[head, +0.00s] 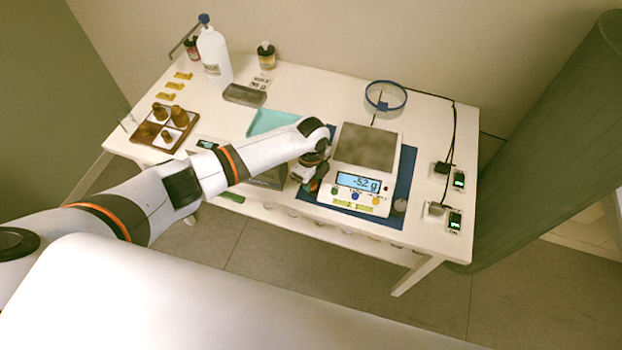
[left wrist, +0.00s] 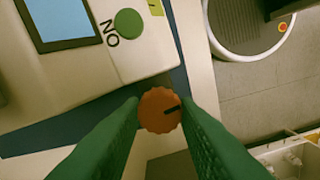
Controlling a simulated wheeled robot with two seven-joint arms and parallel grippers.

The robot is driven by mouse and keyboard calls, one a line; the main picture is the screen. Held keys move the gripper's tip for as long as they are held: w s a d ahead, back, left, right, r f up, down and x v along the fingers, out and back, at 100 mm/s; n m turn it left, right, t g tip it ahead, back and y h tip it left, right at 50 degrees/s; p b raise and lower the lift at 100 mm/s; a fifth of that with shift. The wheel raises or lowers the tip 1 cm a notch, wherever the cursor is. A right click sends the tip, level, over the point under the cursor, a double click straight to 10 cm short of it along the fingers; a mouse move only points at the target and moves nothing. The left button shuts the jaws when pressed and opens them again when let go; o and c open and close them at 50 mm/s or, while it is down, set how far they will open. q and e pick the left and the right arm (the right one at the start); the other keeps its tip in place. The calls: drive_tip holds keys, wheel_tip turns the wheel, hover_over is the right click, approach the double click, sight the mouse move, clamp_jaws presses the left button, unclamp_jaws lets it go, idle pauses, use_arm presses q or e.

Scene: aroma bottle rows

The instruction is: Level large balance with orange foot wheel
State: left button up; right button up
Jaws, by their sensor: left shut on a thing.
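The large balance (head: 360,165) stands on a blue mat (head: 408,178) on the right half of the table, with a grey pan and a lit display (head: 357,183) that reads about -52 g. In the left wrist view the corner of the balance (left wrist: 130,60) shows a green button marked ON. The orange foot wheel (left wrist: 160,110) with a black mark lies between the two green fingers of my left gripper (left wrist: 160,115), which is shut on it. In the head view my left gripper (head: 312,178) is at the balance's front left corner, and the wheel is hard to make out there. My right gripper is not in view.
A round blue-rimmed container (head: 385,97) stands behind the balance. Small devices with black cables (head: 447,172) are at the table's right. A white bottle (head: 214,55), a teal tray (head: 270,121) and a brown rack (head: 163,127) with bottles are at the left. A grey column stands right of the table.

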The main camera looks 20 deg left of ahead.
sight(312, 183)
use_arm(q)
drive_tip(key=shift+w+r+m, duration=0.1)
drive_tip(key=shift+m, duration=0.6)
drive_tip(key=o, duration=1)
wheel_tip(312, 183, up, 12)
drive_tip(key=shift+b, duration=1)
drive_tip(key=shift+d, duration=0.1)
